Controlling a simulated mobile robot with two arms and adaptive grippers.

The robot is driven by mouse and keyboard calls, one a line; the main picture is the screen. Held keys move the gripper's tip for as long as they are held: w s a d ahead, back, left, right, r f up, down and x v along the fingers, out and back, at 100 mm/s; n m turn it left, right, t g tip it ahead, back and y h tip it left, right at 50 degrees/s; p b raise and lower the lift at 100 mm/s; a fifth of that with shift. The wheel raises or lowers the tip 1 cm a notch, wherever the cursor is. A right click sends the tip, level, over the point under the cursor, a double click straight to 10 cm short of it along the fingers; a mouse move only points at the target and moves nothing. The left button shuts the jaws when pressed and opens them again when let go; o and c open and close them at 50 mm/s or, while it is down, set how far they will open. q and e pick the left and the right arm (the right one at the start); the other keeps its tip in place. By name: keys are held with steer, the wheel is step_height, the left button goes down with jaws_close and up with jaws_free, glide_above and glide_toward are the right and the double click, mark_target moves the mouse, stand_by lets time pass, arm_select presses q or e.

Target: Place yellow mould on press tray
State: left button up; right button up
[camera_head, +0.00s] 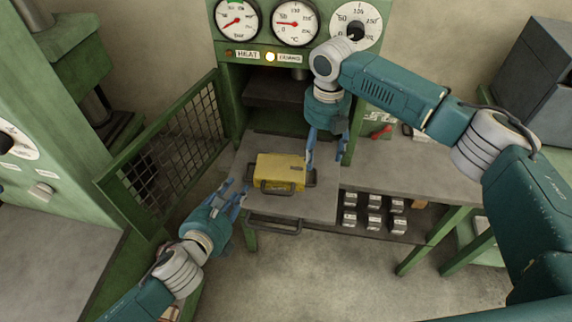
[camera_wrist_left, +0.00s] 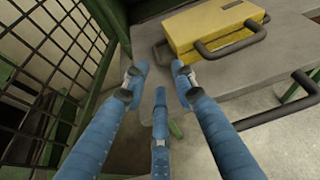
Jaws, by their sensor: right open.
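The yellow mould (camera_head: 280,170), a flat box with dark handles, lies on the grey press tray (camera_head: 325,207), which is pulled out in front of the press. It also shows in the left wrist view (camera_wrist_left: 210,25), at the top right. My left gripper (camera_head: 234,188) is open and empty, left of the mould and by the tray's left edge; its blue fingers (camera_wrist_left: 158,85) stand apart from the mould. My right gripper (camera_head: 311,160) is open, pointing down close to the mould's right end. I cannot tell whether it touches the mould's right handle.
The press's open mesh door (camera_head: 180,140) stands close left of my left gripper. The press opening (camera_head: 275,95) is behind the tray. A grey bench (camera_head: 400,175) with red-handled tool (camera_head: 381,131) is to the right; several small blocks (camera_head: 374,201) sit on the shelf below.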

steer(key=shift+r, duration=1.7)
